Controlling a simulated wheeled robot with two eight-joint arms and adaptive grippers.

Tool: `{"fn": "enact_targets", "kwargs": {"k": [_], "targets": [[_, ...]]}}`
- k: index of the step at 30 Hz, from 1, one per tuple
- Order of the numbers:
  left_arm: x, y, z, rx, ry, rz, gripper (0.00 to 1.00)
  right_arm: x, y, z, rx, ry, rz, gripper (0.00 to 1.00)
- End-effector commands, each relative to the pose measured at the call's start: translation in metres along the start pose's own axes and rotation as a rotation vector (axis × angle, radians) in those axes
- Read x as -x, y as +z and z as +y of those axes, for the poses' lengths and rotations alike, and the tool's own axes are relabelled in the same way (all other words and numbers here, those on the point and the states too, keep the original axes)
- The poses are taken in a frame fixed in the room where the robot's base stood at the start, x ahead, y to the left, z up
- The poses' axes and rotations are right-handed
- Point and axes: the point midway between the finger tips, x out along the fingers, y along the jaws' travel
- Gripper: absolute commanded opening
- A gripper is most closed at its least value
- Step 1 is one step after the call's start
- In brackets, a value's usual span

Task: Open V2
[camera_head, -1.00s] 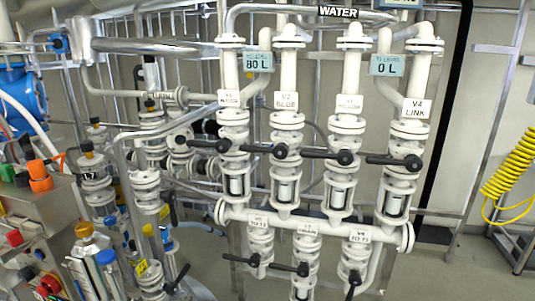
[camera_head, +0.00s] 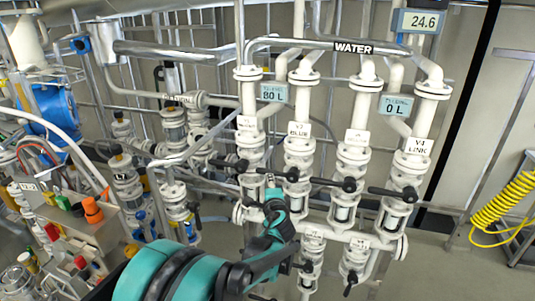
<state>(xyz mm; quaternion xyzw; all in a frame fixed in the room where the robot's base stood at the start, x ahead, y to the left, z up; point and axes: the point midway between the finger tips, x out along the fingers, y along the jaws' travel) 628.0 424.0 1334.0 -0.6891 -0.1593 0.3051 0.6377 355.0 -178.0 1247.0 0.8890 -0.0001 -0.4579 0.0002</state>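The V2 valve is on the second white column from the left, under the label V2 BLUE (camera_head: 299,131). Its black lever (camera_head: 292,175) lies roughly level, pointing left from its hub. My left gripper (camera_head: 271,183), on the teal and black arm from the lower left, is just below and in front of this lever, near its left part. The fingertips are small and overlap the lever in the view, so I cannot tell whether they touch it or are open. My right gripper is out of view.
The V1 lever (camera_head: 228,164), V3 lever (camera_head: 335,183) and V4 lever (camera_head: 394,192) also lie level, close on both sides. Lower valves hang under the white cross pipe (camera_head: 350,236). A control box (camera_head: 90,225) stands at left. Floor at right is clear.

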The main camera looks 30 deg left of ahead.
Motion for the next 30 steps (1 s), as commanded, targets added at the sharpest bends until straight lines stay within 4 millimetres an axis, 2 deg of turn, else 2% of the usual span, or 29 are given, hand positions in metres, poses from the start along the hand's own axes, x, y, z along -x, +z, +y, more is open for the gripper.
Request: {"fn": "enact_targets", "kwargs": {"k": [1,3,8,18,23,30], "targets": [[-0.005,0.000,-0.010,-0.031,-0.015,-0.002,0.40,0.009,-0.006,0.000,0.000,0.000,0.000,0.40],[-0.011,0.000,-0.013,-0.065,-0.031,-0.001,0.40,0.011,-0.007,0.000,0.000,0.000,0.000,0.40],[-0.027,0.000,-0.013,-0.080,-0.038,-0.003,0.40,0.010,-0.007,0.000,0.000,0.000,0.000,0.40],[-0.079,0.000,-0.015,-0.077,-0.037,-0.003,0.40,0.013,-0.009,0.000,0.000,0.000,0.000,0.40],[-0.090,0.000,-0.015,-0.078,-0.037,-0.001,0.40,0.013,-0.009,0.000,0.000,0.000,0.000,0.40],[-0.091,0.000,-0.015,-0.077,-0.037,-0.001,0.40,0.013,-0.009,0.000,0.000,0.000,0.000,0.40]]}}
